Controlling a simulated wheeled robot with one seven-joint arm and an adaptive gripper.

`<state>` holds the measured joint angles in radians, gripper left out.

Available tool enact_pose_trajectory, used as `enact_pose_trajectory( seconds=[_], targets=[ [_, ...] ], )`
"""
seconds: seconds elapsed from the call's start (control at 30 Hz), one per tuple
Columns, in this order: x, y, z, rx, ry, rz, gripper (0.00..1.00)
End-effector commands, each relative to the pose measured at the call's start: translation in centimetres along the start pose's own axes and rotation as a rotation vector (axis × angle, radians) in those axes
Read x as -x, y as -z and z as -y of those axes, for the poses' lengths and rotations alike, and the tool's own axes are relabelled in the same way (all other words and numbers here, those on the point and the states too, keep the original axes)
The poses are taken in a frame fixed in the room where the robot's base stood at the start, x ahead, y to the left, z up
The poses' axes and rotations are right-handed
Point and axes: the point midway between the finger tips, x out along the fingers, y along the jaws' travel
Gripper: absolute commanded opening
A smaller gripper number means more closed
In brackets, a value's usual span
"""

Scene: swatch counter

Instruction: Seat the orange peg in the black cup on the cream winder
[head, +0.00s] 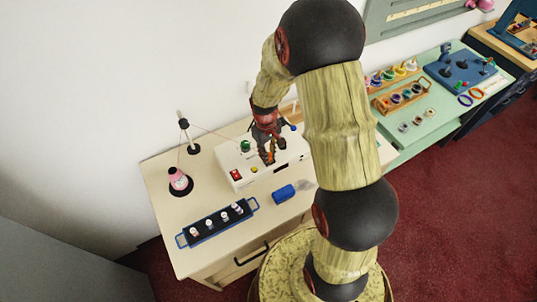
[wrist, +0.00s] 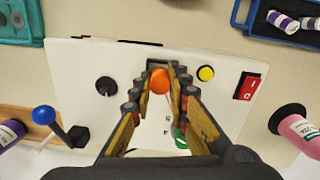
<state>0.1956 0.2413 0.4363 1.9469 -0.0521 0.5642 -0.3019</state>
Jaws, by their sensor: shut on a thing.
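The cream winder (head: 238,176) is a box on the wooden counter, and its face fills the middle of the wrist view (wrist: 75,65). My gripper (head: 269,158) is over it, pointing down. In the wrist view my gripper (wrist: 160,76) is shut on the orange peg (wrist: 160,82), whose round end shows between the fingers. A dark square part (wrist: 157,63) shows beside the peg at the fingertips. I cannot tell whether it is the black cup, or whether the peg touches it. The fingers hide much of this spot.
On the winder are a black knob (wrist: 105,86), a yellow button (wrist: 206,73), a red switch (wrist: 248,86) and a blue-balled lever (wrist: 44,115). A pink cone (head: 179,182), a blue spool rack (head: 188,234) and a blue block (head: 284,193) stand around it.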

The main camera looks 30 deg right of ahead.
Motion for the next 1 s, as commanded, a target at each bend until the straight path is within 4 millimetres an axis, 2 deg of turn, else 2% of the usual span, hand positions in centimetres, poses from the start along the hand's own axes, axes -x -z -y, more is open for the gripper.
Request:
enact_pose_trajectory(
  seconds=[0.03, 0.13, 0.17, 0.53, 1.0],
  targets=[
    [-0.58, -0.33, 0.13, 0.000, 0.003, 0.008, 0.00],
    [-0.64, -0.38, 0.15, 0.000, 0.003, 0.010, 0.00],
    [-0.66, -0.40, 0.15, 0.000, 0.004, 0.010, 0.17],
    [-0.76, -0.51, 0.19, 0.000, 0.005, 0.013, 0.38],
    [-0.47, -0.41, 0.15, 0.000, 0.004, 0.010, 0.38]
  ],
)
